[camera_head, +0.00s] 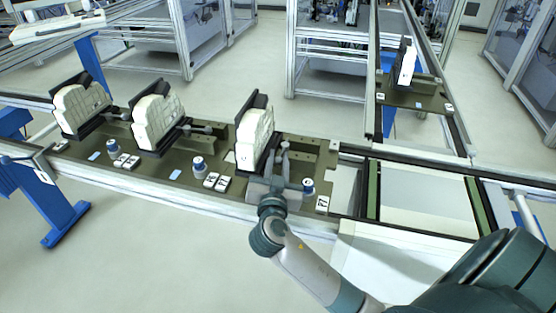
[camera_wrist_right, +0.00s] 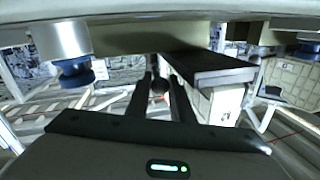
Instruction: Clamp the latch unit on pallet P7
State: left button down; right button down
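Pallet P7 is the right end of the pallet row, with a white label reading P7 (camera_head: 322,204). Its latch unit (camera_head: 256,135) is a white ribbed block standing upright against a black plate. My right gripper (camera_head: 285,150) reaches over the pallet's front edge, just right of the latch unit. In the right wrist view, its two dark fingers (camera_wrist_right: 160,88) point away, with a small dark round knob (camera_wrist_right: 158,84) between their tips. I cannot tell whether they press on it. The clamp is largely hidden behind the gripper. My left gripper is out of view.
Two similar white units (camera_head: 158,118) (camera_head: 82,106) stand on pallets to the left. Blue-topped cylinders (camera_head: 308,186) (camera_head: 198,164) stand near the front edge. Another loaded pallet (camera_head: 415,95) is on the back right conveyor. The conveyor (camera_head: 420,200) right of P7 is empty.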

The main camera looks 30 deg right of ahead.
jog(key=shift+s+d+f+n+t+y+b, duration=0.15)
jog(key=shift+s+d+n+t+y+b, duration=0.25)
jog(key=shift+n+t+y, duration=0.4)
jog(key=shift+s+d+n+t+y, duration=0.2)
jog(key=shift+n+y, duration=0.15)
jog(key=shift+y, duration=0.25)
jog(key=shift+s+d+n+t+y, duration=0.1)
jog(key=shift+d+n+t+y, duration=0.1)
jog(key=shift+n+y, duration=0.3)
jog(key=c, duration=1.6)
grip_release()
jog(key=shift+o, duration=0.2)
jog(key=shift+a, duration=0.1)
